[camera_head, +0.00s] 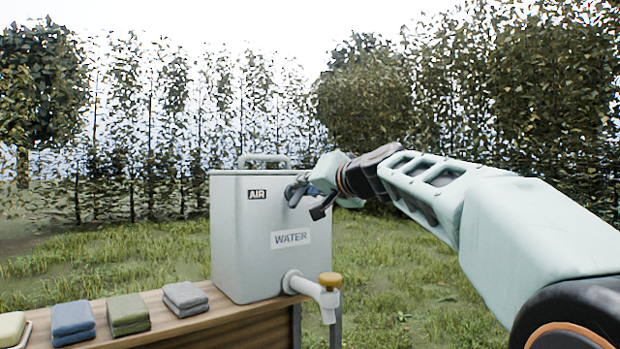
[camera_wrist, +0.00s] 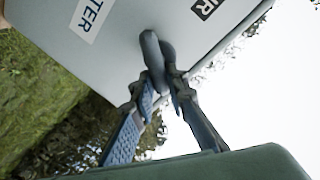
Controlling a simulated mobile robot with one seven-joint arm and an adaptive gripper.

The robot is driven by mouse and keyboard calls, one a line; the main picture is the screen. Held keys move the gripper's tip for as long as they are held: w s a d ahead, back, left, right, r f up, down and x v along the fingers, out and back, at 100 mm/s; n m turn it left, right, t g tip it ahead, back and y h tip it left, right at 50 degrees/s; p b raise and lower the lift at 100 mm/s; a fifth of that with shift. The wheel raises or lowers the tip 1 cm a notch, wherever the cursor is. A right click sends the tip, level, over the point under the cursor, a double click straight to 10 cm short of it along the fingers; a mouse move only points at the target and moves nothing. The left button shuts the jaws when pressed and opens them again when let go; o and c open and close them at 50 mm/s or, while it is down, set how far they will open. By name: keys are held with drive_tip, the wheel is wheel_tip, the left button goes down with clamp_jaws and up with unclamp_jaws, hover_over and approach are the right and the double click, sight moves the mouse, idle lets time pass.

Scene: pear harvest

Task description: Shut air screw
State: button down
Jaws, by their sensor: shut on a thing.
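The pale grey water container (camera_head: 235,225) stands on a wooden bench, with an AIR label (camera_head: 257,194) high on its front and a WATER label (camera_head: 290,238) lower down. My gripper (camera_head: 297,190) reaches in from the right to the container's upper right front, right of the AIR label. In the wrist view my gripper (camera_wrist: 158,82) is shut on the dark grey air screw (camera_wrist: 151,50), which stands out from the container's face. In the head view the screw is mostly hidden by my gripper, so its turn cannot be told.
A white tap (camera_head: 325,298) with a yellow knob (camera_head: 330,280) sticks out low on the container's right. Folded cloths, blue (camera_head: 72,320), green (camera_head: 127,312) and grey (camera_head: 186,297), lie on the bench (camera_head: 205,325) at left. Grass and trees lie behind.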

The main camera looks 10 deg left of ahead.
drive_tip(key=shift+w+d+f+m+g+y+p, duration=0.15)
drive_tip(key=shift+f+m+g+y+p, duration=0.15)
drive_tip(key=shift+m+p, duration=0.9)
drive_tip(key=shift+w+d+f+m+g+y+p, duration=0.15)
drive_tip(key=shift+m+g+p, duration=0.3)
drive_tip(key=shift+m, duration=1.4)
drive_tip(key=shift+w+d+f+m+g+y+p, duration=0.1)
drive_tip(key=shift+f+m+g+y+p, duration=0.2)
drive_tip(key=shift+m+p, duration=0.9)
drive_tip(key=shift+m+b, duration=0.35)
drive_tip(key=shift+m, duration=0.1)
drive_tip(key=c, duration=1.9)
unclamp_jaws()
drive_tip(key=v, duration=1.2)
